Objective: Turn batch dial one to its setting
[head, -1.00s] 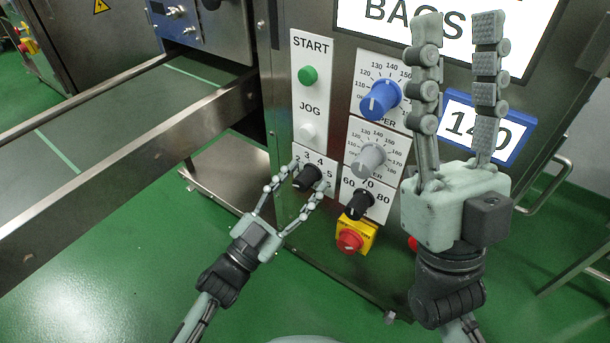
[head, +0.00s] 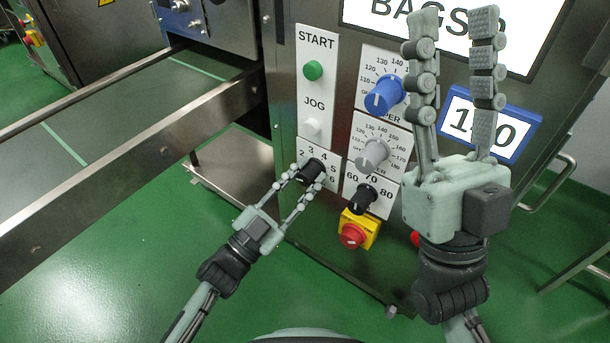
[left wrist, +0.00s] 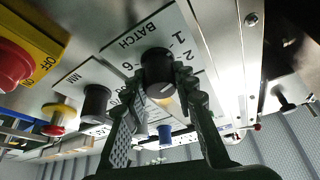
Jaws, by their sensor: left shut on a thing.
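The batch dial (head: 311,171) is a black knob on a white plate with numbers around it, low on the machine's front panel. In the left wrist view the same black dial (left wrist: 157,66) sits below the word BATCH, with 1, 2 and 6 readable. My left gripper (head: 307,177) is shut on the dial, one finger on each side; its fingers (left wrist: 160,84) also flank the knob in the left wrist view. A pale mark shows on the knob face there, but I cannot tell which number it points to. My right gripper (head: 454,20) is open, empty and raised before the panel.
A blue dial (head: 384,97), a grey dial (head: 374,155) and a smaller black dial (head: 362,198) sit right of the batch dial. A red stop knob (head: 353,235) is below. Green (head: 313,70) and white (head: 311,127) buttons are above. A conveyor (head: 120,120) runs left.

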